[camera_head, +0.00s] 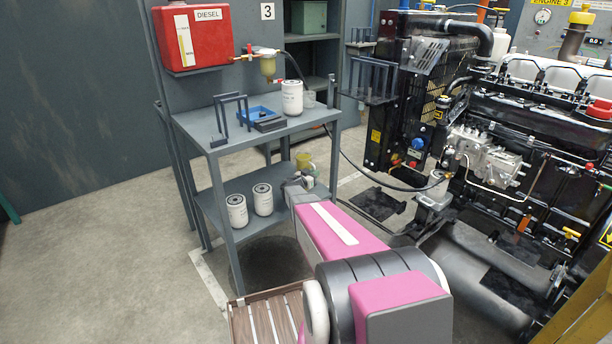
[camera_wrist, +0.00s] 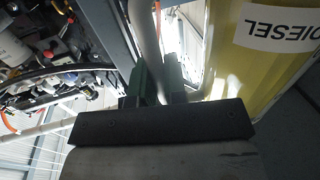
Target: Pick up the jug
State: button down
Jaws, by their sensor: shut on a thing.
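The jug (camera_head: 303,159) is small and yellowish in the head view, at the right end of the stand's lower shelf, partly hidden by my arm. In the wrist view it is a large yellow body (camera_wrist: 228,72) with an upside-down DIESEL label, filling the right side. My gripper (camera_wrist: 160,78) is shut on the jug's pale handle, which runs up between the two fingers. In the head view my gripper (camera_head: 300,184) is beside the jug, its fingertips too small to make out. I cannot tell whether the jug touches the shelf.
Two white filters (camera_head: 237,210) stand left on the lower shelf. A black hose and the engine (camera_head: 500,160) are at right. A slatted crate (camera_head: 265,318) is in front.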

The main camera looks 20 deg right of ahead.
jog(key=shift+r, duration=0.3)
jog(key=shift+r, duration=4.75)
jog(key=shift+s, duration=0.1)
